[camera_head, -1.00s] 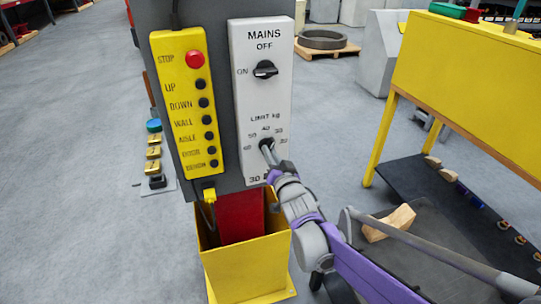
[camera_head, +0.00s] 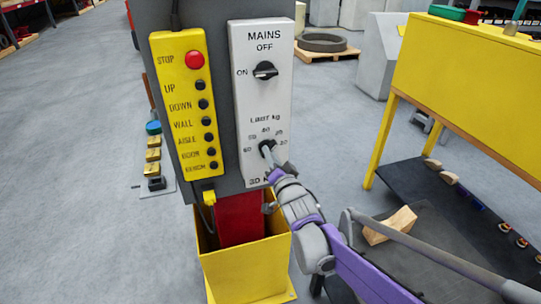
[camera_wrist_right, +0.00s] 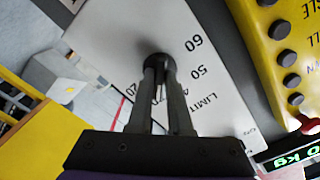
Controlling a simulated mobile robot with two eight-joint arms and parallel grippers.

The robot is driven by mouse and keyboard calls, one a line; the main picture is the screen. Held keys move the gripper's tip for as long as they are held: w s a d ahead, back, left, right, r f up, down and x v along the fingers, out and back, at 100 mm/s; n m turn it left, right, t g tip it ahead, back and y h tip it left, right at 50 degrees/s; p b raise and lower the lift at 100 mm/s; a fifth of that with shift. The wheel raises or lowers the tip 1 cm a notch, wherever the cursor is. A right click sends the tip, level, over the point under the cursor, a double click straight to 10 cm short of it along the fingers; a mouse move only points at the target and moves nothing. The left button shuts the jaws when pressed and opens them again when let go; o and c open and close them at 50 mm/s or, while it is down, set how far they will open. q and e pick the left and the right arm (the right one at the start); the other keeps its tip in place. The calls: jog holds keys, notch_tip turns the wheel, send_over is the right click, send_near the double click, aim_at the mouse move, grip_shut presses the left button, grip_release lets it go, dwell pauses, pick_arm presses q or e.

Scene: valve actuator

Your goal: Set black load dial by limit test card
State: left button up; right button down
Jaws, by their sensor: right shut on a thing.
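The black load dial (camera_head: 265,144) sits low on the white panel (camera_head: 280,100), below the words LIMIT kg and inside an arc of numbers. My right gripper (camera_head: 269,152) reaches up from the lower right and is shut on the dial. In the right wrist view, its two fingers are closed around the dial (camera_wrist_right: 158,62), with 60, 50 and 20 visible around it. The fingers hide most of the dial and its pointer, so I cannot tell its setting. I cannot make out a limit test card. My left gripper is not in view.
The black mains switch (camera_head: 265,70) is above the dial. A yellow button box (camera_head: 187,100) with a red stop button hangs close on the left. A yellow bin (camera_head: 245,272) stands below, and a yellow bench (camera_head: 470,70) is at the right.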

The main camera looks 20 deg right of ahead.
jog(key=c, duration=0.8)
grip_release()
jog(key=shift+c, duration=0.2)
jog(key=shift+s, duration=0.1)
jog(key=s, duration=1)
jog(key=shift+s+d, duration=0.2)
jog(key=shift+s, duration=0.15)
